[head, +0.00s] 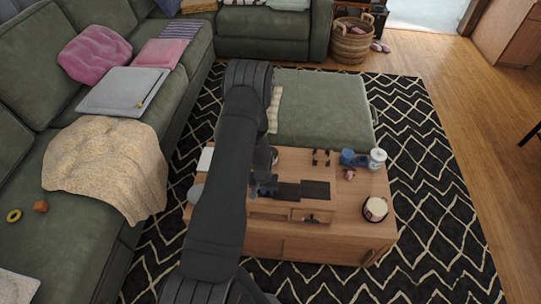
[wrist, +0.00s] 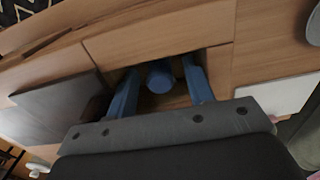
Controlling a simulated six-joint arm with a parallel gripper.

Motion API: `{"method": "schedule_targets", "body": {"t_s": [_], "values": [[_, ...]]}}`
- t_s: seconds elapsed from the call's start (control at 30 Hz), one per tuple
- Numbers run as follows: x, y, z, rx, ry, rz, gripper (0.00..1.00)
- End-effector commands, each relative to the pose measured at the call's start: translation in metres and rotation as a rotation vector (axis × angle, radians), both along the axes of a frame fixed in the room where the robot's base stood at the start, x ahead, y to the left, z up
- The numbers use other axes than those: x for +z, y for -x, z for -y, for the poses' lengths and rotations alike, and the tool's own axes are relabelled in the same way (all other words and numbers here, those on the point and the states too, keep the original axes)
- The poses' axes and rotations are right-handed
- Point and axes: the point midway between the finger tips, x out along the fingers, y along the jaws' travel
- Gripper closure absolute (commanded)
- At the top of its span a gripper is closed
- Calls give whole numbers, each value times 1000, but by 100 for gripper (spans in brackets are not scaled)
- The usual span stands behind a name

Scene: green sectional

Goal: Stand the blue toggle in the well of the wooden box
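The blue toggle (wrist: 160,76) shows in the wrist view as a short rounded blue piece. It is between the two blue fingers of my gripper (wrist: 161,88), with a gap on each side. My gripper is open, and its fingers reach into the recessed well (wrist: 180,98) of the wooden box (wrist: 160,40). The toggle appears to be within the well; its lower end is hidden. In the head view my arm covers much of the box (head: 268,208), and my gripper (head: 264,187) shows only in part, low over the box's left side.
The box is on a wooden coffee table (head: 345,225). Dark flat panels (head: 315,190) lie beside my gripper. A blue object (head: 350,158), a white lidded container (head: 377,159) and a round cup (head: 375,209) stand to the right. A green ottoman (head: 325,110) is behind.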

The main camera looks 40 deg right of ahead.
Motion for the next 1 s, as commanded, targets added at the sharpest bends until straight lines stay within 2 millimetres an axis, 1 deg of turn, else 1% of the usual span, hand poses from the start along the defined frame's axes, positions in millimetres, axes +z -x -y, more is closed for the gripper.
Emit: {"method": "schedule_targets", "body": {"t_s": [0.27, 1.0], "values": [[2, 0, 0, 0, 1, 1, 51], [46, 0, 1, 0, 1, 1, 51]]}}
